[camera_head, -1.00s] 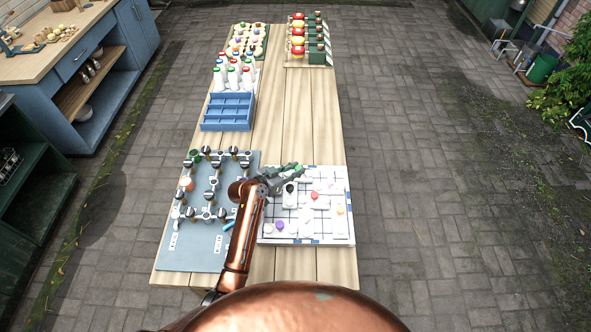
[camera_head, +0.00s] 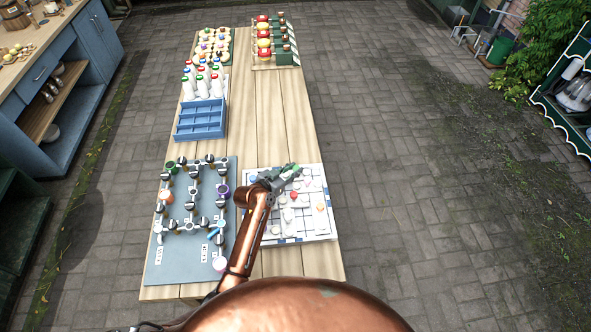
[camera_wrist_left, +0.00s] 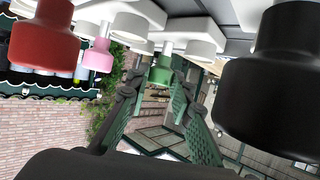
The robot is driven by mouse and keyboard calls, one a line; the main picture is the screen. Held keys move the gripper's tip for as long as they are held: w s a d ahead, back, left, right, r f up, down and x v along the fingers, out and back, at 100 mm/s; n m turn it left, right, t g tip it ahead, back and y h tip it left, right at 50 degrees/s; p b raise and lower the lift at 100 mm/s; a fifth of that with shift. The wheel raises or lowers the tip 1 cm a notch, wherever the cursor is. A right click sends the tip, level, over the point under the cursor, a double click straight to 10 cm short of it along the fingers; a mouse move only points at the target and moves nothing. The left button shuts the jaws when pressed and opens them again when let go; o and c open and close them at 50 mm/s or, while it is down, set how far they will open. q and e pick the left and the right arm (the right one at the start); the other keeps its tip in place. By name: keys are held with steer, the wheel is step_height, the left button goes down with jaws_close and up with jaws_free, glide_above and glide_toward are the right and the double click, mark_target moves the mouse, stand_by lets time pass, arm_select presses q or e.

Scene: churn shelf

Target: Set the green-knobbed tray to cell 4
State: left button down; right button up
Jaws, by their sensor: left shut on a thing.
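The white gridded board (camera_head: 330,236) lies on the right of the table's near part. Several white trays with coloured knobs stand on it, among them one with a red knob (camera_head: 293,195). My left gripper (camera_head: 291,172) is over the board's far edge and hides what it holds in the head view. In the left wrist view, its two dark green fingers are shut on the green knob (camera_wrist_left: 160,72) of a pale tray. Red (camera_wrist_left: 45,38), pink (camera_wrist_left: 96,57) and black (camera_wrist_left: 275,80) knobs are nearby. Whether the held tray touches the board cannot be told. My right gripper is not in view.
A grey mat (camera_head: 180,265) with several white-and-black fittings lies left of the board. A blue divided crate (camera_head: 200,120) and several bottles (camera_head: 203,85) stand beyond it. The table's middle (camera_head: 265,120) is bare.

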arm_select(q)
steer(key=c, duration=1.7)
jaws_free()
steer(key=v, duration=1.2)
steer(key=shift+f, duration=0.1)
